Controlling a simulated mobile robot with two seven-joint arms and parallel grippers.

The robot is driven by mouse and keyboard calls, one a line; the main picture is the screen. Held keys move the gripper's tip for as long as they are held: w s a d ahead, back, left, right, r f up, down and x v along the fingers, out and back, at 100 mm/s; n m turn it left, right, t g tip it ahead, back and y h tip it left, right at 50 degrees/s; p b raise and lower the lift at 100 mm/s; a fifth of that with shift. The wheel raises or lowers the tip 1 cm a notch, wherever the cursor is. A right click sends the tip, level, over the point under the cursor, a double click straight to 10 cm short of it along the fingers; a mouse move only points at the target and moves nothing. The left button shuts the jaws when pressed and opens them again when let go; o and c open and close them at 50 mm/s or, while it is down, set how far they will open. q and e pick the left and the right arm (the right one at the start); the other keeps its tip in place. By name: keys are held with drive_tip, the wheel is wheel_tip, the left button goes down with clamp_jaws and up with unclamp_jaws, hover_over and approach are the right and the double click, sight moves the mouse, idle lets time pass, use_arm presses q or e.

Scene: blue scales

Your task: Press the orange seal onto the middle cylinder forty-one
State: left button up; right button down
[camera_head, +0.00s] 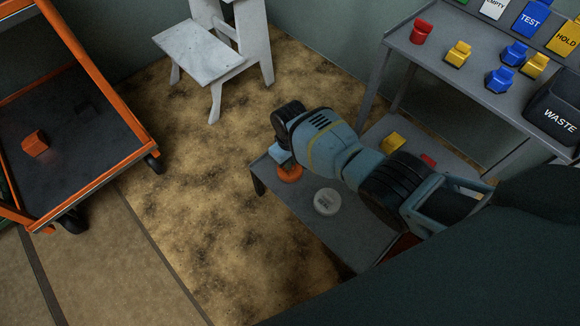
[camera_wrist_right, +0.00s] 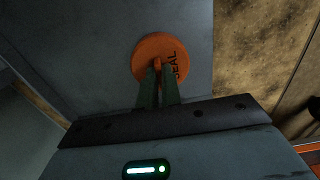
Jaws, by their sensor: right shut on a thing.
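The orange seal (camera_head: 289,173) is a flat round disc at the far left end of a low grey bench (camera_head: 293,203). In the right wrist view the seal (camera_wrist_right: 150,52) shows dark SEAL lettering and a small raised grip in its middle. My right gripper (camera_head: 284,158) is shut on that grip; its fingertips also show in the wrist view (camera_wrist_right: 158,72). I cannot tell whether the seal touches the surface under it. A pale round top (camera_head: 327,202) with small unreadable marking is on the bench, right of the seal. I cannot make out a cylinder marked forty-one. My left gripper is not in view.
An orange-framed cart (camera_head: 125,110) with an orange block (camera_head: 35,143) stands left. A white step stool (camera_head: 200,52) stands behind. Floor between is clear.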

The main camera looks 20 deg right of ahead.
drive_tip(key=shift+r+p, duration=0.95)
drive_tip(key=shift+r, duration=0.65)
drive_tip(key=w+d+r+m, duration=0.1)
drive_tip(key=w+r+m, duration=0.15)
drive_tip(key=r, duration=0.95)
drive_tip(key=w+d+r+m, duration=0.1)
drive_tip(key=w+r, duration=0.3)
drive_tip(key=r, duration=0.7)
drive_tip(key=s+r, duration=0.5)
drive_tip(key=s, duration=0.7)
drive_tip(key=s+d+r, duration=0.1)
drive_tip(key=s+r, duration=0.5)
drive_tip(key=s, duration=0.7)
drive_tip(key=shift+m, duration=0.25)
